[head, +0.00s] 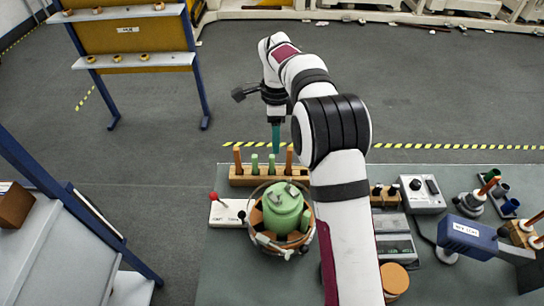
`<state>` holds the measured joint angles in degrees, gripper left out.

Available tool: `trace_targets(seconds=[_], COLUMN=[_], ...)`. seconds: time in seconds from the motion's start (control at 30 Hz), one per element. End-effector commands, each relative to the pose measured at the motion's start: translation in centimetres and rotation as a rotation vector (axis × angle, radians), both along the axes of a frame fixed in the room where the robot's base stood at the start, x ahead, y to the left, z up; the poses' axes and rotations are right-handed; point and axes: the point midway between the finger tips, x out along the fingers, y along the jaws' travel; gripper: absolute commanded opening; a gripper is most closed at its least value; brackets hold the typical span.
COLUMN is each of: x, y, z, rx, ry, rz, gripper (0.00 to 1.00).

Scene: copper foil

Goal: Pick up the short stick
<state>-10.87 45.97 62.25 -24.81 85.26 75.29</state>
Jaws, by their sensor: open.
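A wooden rack (240,180) at the back edge of the bench holds upright sticks in a row. An orange stick (237,160) is at its left end and another orange stick (289,160) is toward the right. Between them stand two green sticks, the left one (254,164) and the right one (271,166), whose tops are lower than the orange ones. My gripper (275,148) points down with its teal fingers over the right green stick in the picture. It is open. The gap between the fingers is hidden, and I cannot tell how far above the stick they are.
A round container (258,235) with a green canister (283,208) stands in front of the rack. A small box with a red-knobbed lever (228,213) is left of it. Instruments (422,193) and a blue device (467,236) stand to the right. A shelf (130,30) is behind left.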

Motion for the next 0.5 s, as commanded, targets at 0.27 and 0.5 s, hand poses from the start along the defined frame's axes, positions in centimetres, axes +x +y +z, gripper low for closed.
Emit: trace_targets(seconds=[0.27,0.5], x=[-0.1,0.2], y=[0.1,1.0], z=[-6.1,-10.3], rx=[0.001,0.002], ry=[0.002,0.002], rz=[0.0,0.002], gripper=[0.55,0.55])
